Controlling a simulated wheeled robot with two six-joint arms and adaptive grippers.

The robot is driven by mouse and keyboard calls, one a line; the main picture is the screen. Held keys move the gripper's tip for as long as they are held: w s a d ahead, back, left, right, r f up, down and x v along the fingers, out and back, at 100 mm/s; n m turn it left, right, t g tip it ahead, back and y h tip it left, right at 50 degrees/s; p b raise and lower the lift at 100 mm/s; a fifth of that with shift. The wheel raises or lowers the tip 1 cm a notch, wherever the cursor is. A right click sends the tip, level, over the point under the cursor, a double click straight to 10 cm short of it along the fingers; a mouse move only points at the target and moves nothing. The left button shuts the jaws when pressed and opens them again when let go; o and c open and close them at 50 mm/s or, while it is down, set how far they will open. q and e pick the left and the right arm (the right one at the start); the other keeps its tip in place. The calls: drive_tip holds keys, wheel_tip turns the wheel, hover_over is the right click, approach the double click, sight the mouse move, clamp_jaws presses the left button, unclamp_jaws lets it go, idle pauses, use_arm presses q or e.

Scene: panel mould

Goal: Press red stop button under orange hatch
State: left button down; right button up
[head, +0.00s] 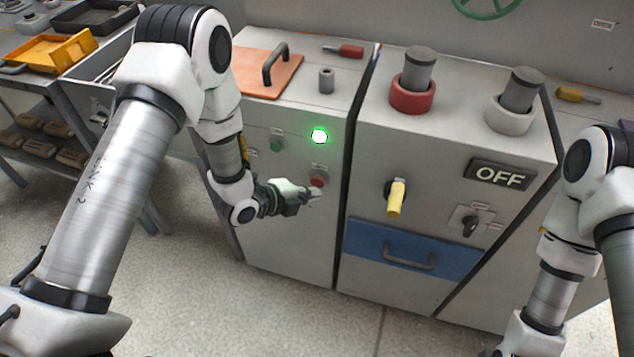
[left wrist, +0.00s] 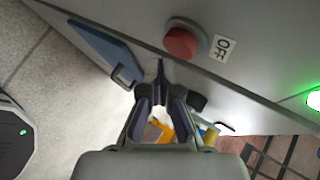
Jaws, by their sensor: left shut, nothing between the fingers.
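The orange hatch (head: 258,78) with a dark handle lies flat on top of the left grey cabinet; what is beneath it is hidden. A red button (head: 318,181) sits on that cabinet's front face, below a lit green lamp (head: 319,136). In the left wrist view the red button (left wrist: 181,42) has an OFF label beside it. My left gripper (head: 313,196) is shut and empty, its tips close to the red button and slightly below it. In the left wrist view the closed fingertips (left wrist: 160,68) appear apart from the button. My right gripper is out of view.
A green button (head: 277,143) is left of the lamp. The right cabinet carries a yellow-handled switch (head: 396,198), a rotary knob (head: 470,225), an OFF sign (head: 500,175) and a blue drawer (head: 410,262). A shelf with a yellow tray (head: 60,55) stands left. Floor is clear in front.

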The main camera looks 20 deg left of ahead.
use_arm(q)
drive_tip(key=shift+w, duration=0.1)
idle(0.7)
drive_tip(key=shift+w, duration=0.35)
drive_tip(key=shift+w, duration=0.5)
idle(0.8)
drive_tip(key=shift+s, duration=0.9)
drive_tip(key=s, duration=0.5)
drive_tip(key=shift+a, duration=0.1)
idle(0.6)
